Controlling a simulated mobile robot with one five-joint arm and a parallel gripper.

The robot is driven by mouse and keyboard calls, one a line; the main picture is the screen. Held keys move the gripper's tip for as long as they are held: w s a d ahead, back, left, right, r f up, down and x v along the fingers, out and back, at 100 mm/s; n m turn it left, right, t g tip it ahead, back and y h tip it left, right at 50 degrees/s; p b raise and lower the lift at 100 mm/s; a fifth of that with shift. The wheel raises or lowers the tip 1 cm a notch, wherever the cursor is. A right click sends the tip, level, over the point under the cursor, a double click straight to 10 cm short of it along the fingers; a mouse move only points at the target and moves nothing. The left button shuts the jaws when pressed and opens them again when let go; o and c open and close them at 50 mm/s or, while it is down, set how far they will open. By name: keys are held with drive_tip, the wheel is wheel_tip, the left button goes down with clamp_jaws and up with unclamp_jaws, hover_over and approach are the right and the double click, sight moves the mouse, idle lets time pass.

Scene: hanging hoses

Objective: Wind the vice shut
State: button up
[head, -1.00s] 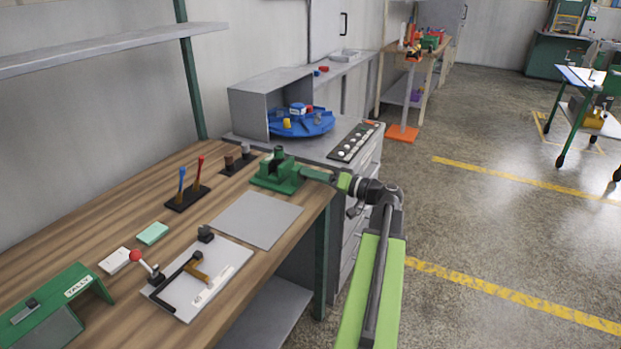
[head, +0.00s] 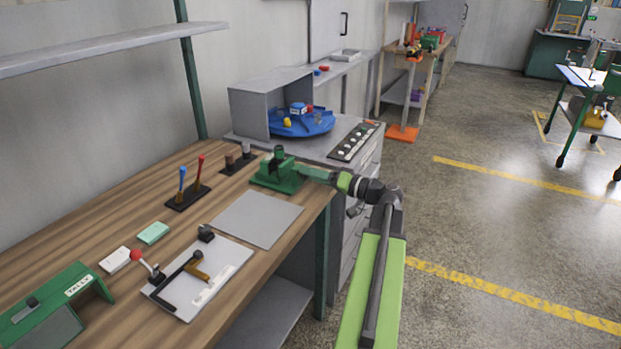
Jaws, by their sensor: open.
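The green vice (head: 277,176) sits at the right end of the wooden workbench, near its back corner. A darker upright part stands on top of it. My gripper (head: 304,171) is at the vice's right side, at the end of my arm reaching in from the right. It is open, and its tips overlap the vice's right end in the picture. I cannot tell whether they touch it. The vice's handle is hidden or too small to make out, and so is the gap between its jaws.
A flat grey plate (head: 257,219) lies in front of the vice. Red and blue levers (head: 188,189) stand to its left. Behind is a grey cabinet with a blue turntable (head: 308,125) and a button strip (head: 353,141).

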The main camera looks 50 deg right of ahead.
drive_tip(key=v, duration=1.7)
drive_tip(key=shift+s, duration=0.2)
